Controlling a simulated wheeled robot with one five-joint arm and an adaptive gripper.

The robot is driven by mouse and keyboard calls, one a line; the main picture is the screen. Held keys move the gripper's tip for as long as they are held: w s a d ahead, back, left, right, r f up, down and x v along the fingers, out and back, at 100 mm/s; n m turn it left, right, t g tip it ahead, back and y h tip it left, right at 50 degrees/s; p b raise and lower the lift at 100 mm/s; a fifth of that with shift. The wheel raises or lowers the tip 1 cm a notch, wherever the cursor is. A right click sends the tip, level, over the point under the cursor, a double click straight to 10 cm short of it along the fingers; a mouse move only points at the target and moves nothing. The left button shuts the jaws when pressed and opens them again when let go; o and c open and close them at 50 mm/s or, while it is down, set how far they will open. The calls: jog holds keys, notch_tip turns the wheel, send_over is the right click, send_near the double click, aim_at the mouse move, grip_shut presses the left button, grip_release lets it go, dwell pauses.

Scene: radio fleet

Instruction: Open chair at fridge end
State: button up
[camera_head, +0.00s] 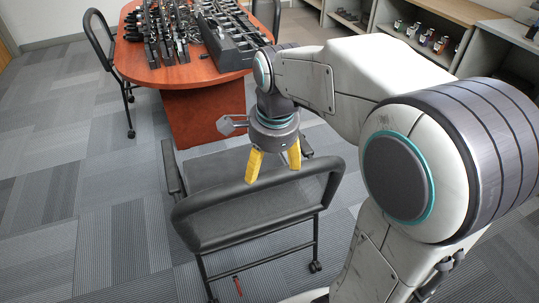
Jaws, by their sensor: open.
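A black chair (222,220) stands in front of me with its curved backrest nearest to me and its seat beyond. It has thin dark legs with casters. My gripper (274,170) points down with its two yellow fingers spread apart and nothing seen between them. It appears just over or beside the top edge of the backrest; I cannot tell whether it touches. The fingers hide a small part of the chair. No fridge shows in this view.
A reddish wooden table (150,62) stands beyond the chair, loaded with rows of dark radios and a charger rack (228,38). Another black chair (100,42) stands at its left. Shelves (440,14) line the back right. Carpet at left (60,150) is clear.

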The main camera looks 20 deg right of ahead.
jog(key=shift+s+r, duration=0.15)
jog(key=shift+r, duration=0.55)
jog(key=s+f+n, duration=0.3)
jog(key=s+n, duration=0.4)
jog(key=n, duration=0.2)
jog(key=s+f+n, duration=0.3)
jog(key=s+n, duration=0.5)
jog(key=n, duration=0.1)
notch_tip(320, 180, up, 14)
jog(key=t+p, duration=0.1)
jog(key=p, duration=1.1)
jog(key=shift+w+d+r, duration=0.2)
jog(key=shift+d, duration=0.05)
